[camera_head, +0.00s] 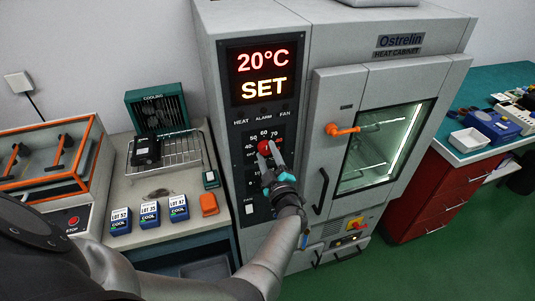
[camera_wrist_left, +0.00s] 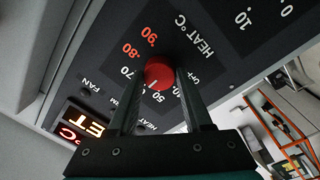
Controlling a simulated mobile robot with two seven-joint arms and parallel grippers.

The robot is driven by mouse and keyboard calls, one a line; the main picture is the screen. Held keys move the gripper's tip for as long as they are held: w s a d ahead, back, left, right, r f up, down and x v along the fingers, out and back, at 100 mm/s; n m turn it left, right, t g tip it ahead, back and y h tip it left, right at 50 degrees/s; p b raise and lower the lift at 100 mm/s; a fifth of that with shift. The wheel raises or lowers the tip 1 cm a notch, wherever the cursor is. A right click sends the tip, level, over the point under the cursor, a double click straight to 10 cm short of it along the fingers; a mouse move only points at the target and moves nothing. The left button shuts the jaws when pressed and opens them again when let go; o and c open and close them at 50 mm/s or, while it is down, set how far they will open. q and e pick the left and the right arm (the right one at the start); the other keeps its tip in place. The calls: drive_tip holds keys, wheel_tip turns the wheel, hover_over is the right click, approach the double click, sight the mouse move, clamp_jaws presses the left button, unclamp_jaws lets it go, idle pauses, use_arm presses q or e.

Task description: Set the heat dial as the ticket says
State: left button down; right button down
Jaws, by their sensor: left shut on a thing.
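The red heat dial (camera_head: 265,147) sits on the dark panel of the grey heat cabinet (camera_head: 295,52), in a ring of printed numbers. My left gripper (camera_head: 270,151) is shut on the dial. In the left wrist view the dial (camera_wrist_left: 158,73) shows between the two fingers, with a pale mark on its face; I cannot tell exactly which number it points to. The lit display (camera_head: 263,73) above reads 20°C SET. No ticket is legible in either view. My right gripper is not in view.
The cabinet door has a black handle (camera_head: 322,191) and an orange latch (camera_head: 342,130) close to the right of my gripper. At left, a bench holds a wire rack (camera_head: 178,152), several blue COOL lot boxes (camera_head: 149,215) and an orange block (camera_head: 208,204). Green floor lies right.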

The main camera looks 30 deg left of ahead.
use_arm(q)
drive_tip(key=shift+c, duration=1.6)
unclamp_jaws()
drive_tip(key=shift+d+f, duration=0.1)
